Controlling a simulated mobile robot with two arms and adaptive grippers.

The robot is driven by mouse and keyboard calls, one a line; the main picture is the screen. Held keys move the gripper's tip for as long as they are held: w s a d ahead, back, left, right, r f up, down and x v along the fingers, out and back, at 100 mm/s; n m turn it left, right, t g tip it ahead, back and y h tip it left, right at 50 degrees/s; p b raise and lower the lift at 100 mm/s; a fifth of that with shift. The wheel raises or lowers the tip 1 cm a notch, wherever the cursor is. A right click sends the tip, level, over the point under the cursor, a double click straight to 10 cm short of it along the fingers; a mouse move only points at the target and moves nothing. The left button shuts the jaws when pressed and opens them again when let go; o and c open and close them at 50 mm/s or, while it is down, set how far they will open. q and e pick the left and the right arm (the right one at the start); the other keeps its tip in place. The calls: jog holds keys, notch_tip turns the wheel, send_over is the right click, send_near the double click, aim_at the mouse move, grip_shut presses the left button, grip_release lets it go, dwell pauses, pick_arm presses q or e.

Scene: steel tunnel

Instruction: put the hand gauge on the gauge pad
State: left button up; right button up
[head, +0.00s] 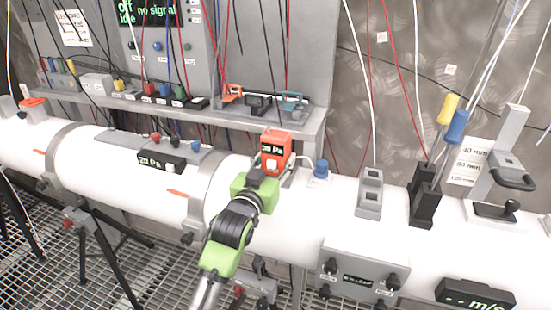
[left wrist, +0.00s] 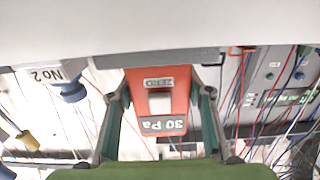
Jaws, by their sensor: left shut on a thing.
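The hand gauge (head: 276,150) is an orange-red box with a dark display reading about 30 Pa and a pale button. My left gripper (head: 262,178) is shut on it and holds it by its sides above the white pipe, in front of the shelf. In the left wrist view the hand gauge (left wrist: 158,108) appears upside down between the two fingers of the left gripper (left wrist: 160,115). I cannot make out a surface that is clearly the gauge pad. The pipe just behind my gripper is partly hidden. My right gripper is not in view.
The white pipe (head: 110,175) crosses the scene. A blue-capped port (head: 320,169) sits right of the gauge, with a grey block (head: 369,190) and black holder (head: 425,195) further right. A 20 Pa display (head: 160,162) is at left. Cables hang over the shelf (head: 310,122).

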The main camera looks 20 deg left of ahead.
pick_arm(q)
jog(key=shift+f, duration=0.15)
jog(key=o, duration=1.3)
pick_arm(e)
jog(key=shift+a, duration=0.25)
pick_arm(q)
jog(key=shift+s, duration=0.1)
jog(key=shift+s, duration=0.35)
jog(key=shift+s+a+r+b, duration=0.1)
jog(key=shift+s+b, duration=0.65)
jog(key=shift+s, duration=2.05)
jog(key=shift+s+a+r+b, duration=0.1)
jog(key=shift+s+b, duration=0.6)
jog(key=shift+s, duration=2.05)
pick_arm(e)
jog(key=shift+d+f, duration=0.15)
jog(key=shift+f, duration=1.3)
